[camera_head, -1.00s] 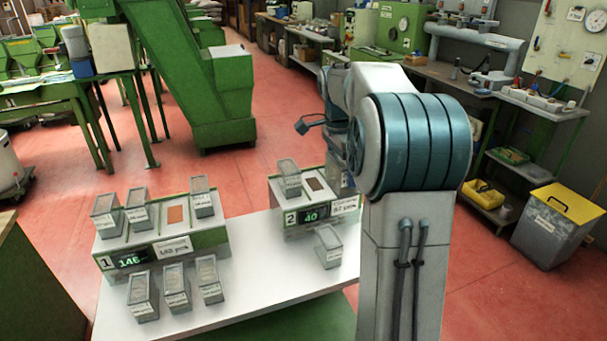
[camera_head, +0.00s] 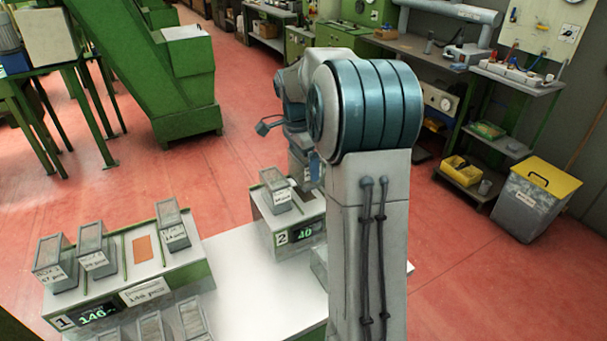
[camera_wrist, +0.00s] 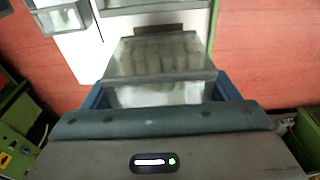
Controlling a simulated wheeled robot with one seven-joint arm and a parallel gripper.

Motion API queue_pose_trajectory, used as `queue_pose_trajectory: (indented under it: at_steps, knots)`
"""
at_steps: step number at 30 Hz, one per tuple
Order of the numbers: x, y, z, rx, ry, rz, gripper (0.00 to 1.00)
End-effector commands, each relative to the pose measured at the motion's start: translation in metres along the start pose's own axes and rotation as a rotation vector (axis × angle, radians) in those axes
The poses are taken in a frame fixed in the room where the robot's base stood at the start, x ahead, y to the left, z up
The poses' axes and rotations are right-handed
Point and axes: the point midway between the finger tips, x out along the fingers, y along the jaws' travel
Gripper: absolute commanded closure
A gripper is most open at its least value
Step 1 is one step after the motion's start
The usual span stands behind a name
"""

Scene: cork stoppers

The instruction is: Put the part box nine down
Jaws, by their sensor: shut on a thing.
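My gripper (camera_wrist: 162,94) is shut on a clear-sided box (camera_wrist: 160,58) with pale stoppers in it, one blue finger on each side. The held box's label does not show. In the wrist view a white surface with a dark patch (camera_wrist: 158,28) lies beyond the box; whether the box touches it I cannot tell. In the head view my arm hides the gripper and the held box. Scale 2 (camera_head: 302,235) reads 40 and bears a labelled box (camera_head: 275,190) at its left. A box likely the same one shows in the wrist view (camera_wrist: 65,15).
Scale 1 (camera_head: 185,282) reads 146 and bears several boxes, such as one at its right (camera_head: 172,225). Several boxes stand on the white table (camera_head: 240,300) in front of it. Another box (camera_head: 318,265) stands before scale 2, partly behind my arm. Red floor surrounds the table.

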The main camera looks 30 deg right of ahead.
Motion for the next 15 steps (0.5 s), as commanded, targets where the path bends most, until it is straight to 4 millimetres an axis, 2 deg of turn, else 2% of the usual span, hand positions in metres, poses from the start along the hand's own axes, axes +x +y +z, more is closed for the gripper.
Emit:
queue_pose_trajectory:
  at_steps: [5, 9, 15]
  knots:
    - [0.016, 0.001, 0.001, 0.002, -0.001, 0.003, 0.43]
    - [0.035, 0.001, 0.003, 0.004, -0.001, 0.002, 0.43]
    - [0.040, 0.001, 0.003, 0.004, 0.000, 0.000, 0.43]
